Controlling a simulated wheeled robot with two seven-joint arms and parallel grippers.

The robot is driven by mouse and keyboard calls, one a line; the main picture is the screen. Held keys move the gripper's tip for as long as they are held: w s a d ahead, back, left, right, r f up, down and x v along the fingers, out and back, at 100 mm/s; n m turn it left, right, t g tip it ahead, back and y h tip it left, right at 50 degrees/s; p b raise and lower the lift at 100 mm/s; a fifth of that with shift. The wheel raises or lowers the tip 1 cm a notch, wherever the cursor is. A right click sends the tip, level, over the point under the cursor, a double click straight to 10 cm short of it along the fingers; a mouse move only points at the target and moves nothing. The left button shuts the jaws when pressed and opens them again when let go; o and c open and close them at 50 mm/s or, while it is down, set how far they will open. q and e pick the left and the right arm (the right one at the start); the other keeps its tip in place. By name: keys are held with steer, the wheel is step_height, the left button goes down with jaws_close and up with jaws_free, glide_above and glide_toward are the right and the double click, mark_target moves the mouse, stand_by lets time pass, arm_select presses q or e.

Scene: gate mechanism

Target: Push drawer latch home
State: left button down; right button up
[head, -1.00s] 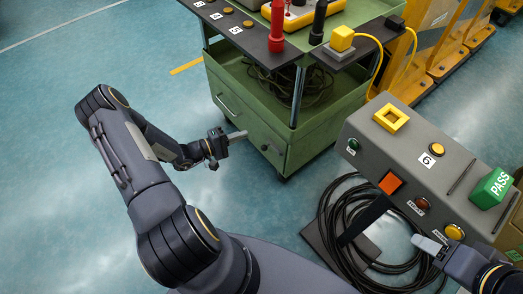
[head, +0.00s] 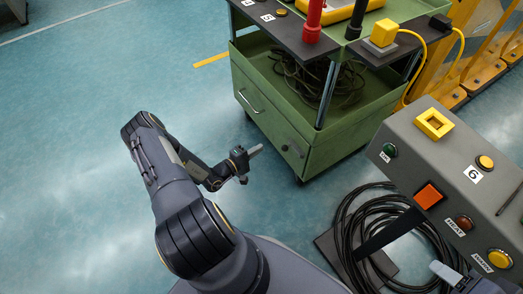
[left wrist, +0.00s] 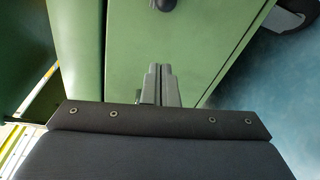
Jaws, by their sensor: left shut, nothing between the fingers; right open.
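The green cart's drawer front (head: 270,122) has a pale bar handle (head: 250,102) and a small dark latch (head: 293,148) lower right. The drawer front (left wrist: 120,60) fills much of the left wrist view, with the dark latch (left wrist: 165,4) cut by the top edge. My left gripper (head: 257,150) is shut and empty, left of the latch in the head view. In the left wrist view its fingers (left wrist: 160,68) point toward the latch, with a visible gap between. My right gripper (head: 446,272) is open by the grey control box, partly cut off at the bottom.
The grey control box (head: 440,165) with buttons stands at right. A black cable coil (head: 350,235) lies on the floor beside it. A cart wheel (left wrist: 285,18) shows in the left wrist view. Yellow barriers (head: 480,60) stand behind. Blue floor (head: 80,150) at left is clear.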

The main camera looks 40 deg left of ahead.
mark_target(287, 146)
arm_select(q)
steer(key=b+x, duration=0.2)
steer(key=x, duration=0.5)
steer(key=shift+w+d+f+b, duration=0.1)
steer(key=shift+w+f+b, duration=0.1)
steer(key=shift+w+b, duration=0.1)
steer(key=d, duration=0.1)
steer(key=s+d, duration=0.1)
steer(key=shift+s+d+r+b, duration=0.1)
steer(key=shift+d+r+b, duration=0.2)
steer(key=shift+r, duration=0.1)
steer(key=shift+s+d+r, duration=0.15)
steer(key=shift+s+d, duration=0.1)
steer(key=shift+d, duration=0.15)
steer(key=d+p, duration=0.1)
steer(key=s+d, duration=0.1)
steer(key=d+p, duration=0.1)
steer(key=d, duration=0.1)
steer(key=shift+s+p, duration=0.35)
